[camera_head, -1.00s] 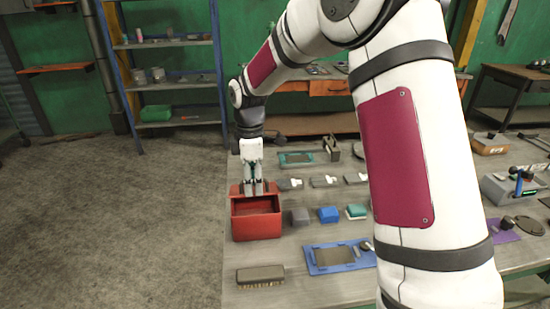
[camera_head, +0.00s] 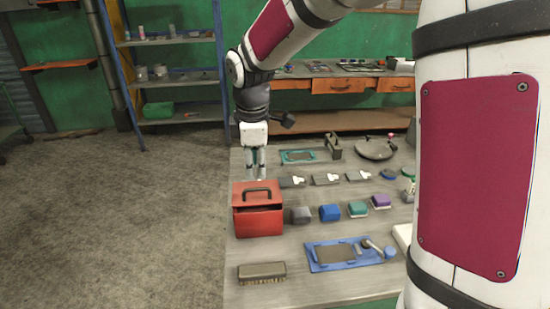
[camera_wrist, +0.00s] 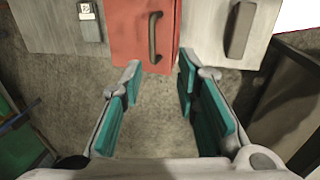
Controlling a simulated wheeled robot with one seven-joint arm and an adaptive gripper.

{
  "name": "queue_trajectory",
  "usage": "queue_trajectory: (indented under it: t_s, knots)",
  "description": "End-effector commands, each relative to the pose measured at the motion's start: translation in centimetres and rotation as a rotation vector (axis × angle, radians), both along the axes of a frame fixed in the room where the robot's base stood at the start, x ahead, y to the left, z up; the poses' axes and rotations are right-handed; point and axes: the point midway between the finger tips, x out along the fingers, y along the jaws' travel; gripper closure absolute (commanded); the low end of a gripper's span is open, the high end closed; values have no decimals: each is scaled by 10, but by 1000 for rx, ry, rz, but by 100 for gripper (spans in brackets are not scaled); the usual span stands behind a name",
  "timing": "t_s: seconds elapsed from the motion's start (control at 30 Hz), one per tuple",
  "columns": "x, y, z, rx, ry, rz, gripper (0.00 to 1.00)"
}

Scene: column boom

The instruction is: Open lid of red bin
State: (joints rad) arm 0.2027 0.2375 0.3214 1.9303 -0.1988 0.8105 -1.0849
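The red bin (camera_head: 258,222) stands at the left edge of the workbench. Its red lid (camera_head: 243,196), with a dark handle (camera_head: 258,190), lies over the top, tilted, with a narrow dark gap below its front edge. My gripper (camera_head: 256,176) points down just behind the bin, apart from the handle. In the wrist view my gripper (camera_wrist: 160,90) is open, its teal-padded fingers wide apart with nothing between them. The red lid (camera_wrist: 135,35) and its handle (camera_wrist: 155,38) show beyond the fingertips there.
A grey block (camera_head: 301,215) and a blue block (camera_head: 330,213) sit right of the bin. A brush (camera_head: 262,271) and a blue tray (camera_head: 315,256) lie in front. Several scrapers and a teal tray (camera_head: 298,156) lie behind. Open floor (camera_head: 120,220) is to the left.

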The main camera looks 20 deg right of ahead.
Motion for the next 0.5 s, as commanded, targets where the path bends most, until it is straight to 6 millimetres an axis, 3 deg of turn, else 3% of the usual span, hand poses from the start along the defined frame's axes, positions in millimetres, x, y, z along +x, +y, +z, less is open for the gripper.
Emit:
queue_trajectory:
  t_s: [0.2,0.5]
  knots:
    - [-10,1,38,-2,-7,-16,71]
    - [-53,-6,55,13,-48,-236,71]
